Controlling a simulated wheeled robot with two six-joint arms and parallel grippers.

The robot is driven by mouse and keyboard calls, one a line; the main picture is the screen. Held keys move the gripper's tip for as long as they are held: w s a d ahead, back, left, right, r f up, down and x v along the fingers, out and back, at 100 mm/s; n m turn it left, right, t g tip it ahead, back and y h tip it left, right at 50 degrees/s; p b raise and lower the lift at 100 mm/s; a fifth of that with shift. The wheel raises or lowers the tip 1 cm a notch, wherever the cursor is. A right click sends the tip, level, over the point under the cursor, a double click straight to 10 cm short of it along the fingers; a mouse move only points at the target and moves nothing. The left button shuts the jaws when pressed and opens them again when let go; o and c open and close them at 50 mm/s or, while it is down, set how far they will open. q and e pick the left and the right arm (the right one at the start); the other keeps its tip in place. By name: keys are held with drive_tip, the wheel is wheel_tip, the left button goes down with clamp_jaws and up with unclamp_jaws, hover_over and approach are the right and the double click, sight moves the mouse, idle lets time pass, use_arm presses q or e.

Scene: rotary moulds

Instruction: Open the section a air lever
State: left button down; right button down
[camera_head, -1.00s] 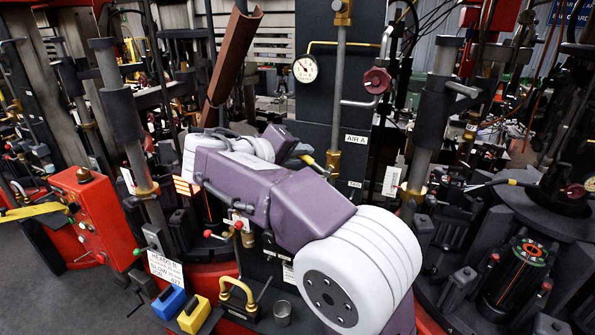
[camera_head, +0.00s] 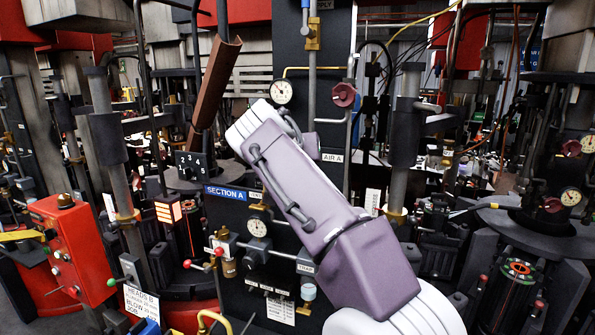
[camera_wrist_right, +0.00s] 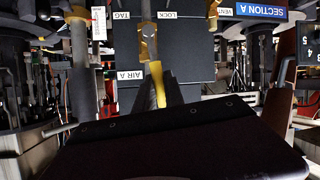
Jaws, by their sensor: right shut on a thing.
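The section A air lever has a yellow handle (camera_wrist_right: 157,84) below a brass and steel valve body (camera_wrist_right: 149,40) in the right wrist view, which shows the panel upside down. The AIR A label (camera_wrist_right: 130,75) is beside the handle. My right gripper (camera_wrist_right: 158,95) has its dark fingers on both sides of the yellow handle and is shut on it. In the head view, my purple and white right arm covers the lever and the gripper. The AIR A label (camera_head: 333,156) and blue SECTION A sign (camera_head: 226,194) stay visible there. My left gripper is not in view.
A pressure gauge (camera_head: 281,92) and a dark red handwheel (camera_head: 344,95) are above the AIR A label. A lower gauge (camera_head: 257,228) is left of my arm. A red control box (camera_head: 70,250) stands at the left. Vertical posts crowd both sides.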

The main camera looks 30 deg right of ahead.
drive_tip(key=shift+s+d+m+t+b, duration=0.5)
drive_tip(key=shift+m+b, duration=0.1)
drive_tip(key=shift+b, duration=0.2)
drive_tip(key=shift+a+r, duration=0.1)
drive_tip(key=c, duration=1.4)
unclamp_jaws()
drive_tip(key=shift+c, duration=0.2)
drive_tip(key=v, duration=0.8)
drive_tip(key=shift+s+r, duration=0.25)
drive_tip(key=shift+s, duration=0.1)
drive_tip(key=shift+a, duration=0.1)
